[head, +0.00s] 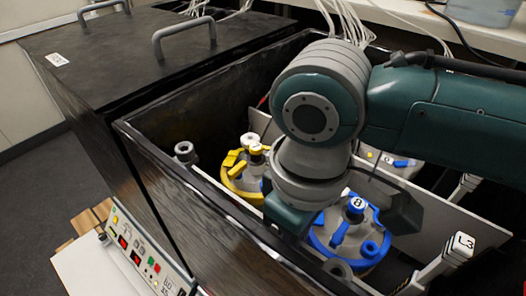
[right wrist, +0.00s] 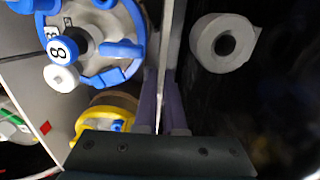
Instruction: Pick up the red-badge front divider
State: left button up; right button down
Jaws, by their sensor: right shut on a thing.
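My right gripper (right wrist: 164,125) is shut on a thin, pale divider plate, the front divider (right wrist: 169,60), seen nearly edge-on between its two fingers in the right wrist view. No red badge shows on the held part. In the head view my right arm reaches in from the right, and its gripper body (head: 290,212) points down into the black box; the fingertips and most of the plate are hidden there. A small red patch (right wrist: 45,128) shows on another pale plate at the left of the right wrist view. My left gripper is not in view.
The open black box (head: 190,205) holds a yellow-capped vessel (head: 240,178), a blue-capped vessel marked 8 (head: 350,240), and a label-L3 post (head: 458,246). A grey cylinder (right wrist: 224,43) sits close beside the plate. A closed black lid (head: 120,50) lies left.

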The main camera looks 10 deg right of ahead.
notch_tip(320, 180, up, 30)
jog(key=p, duration=1.4)
jog(key=shift+f, duration=0.2)
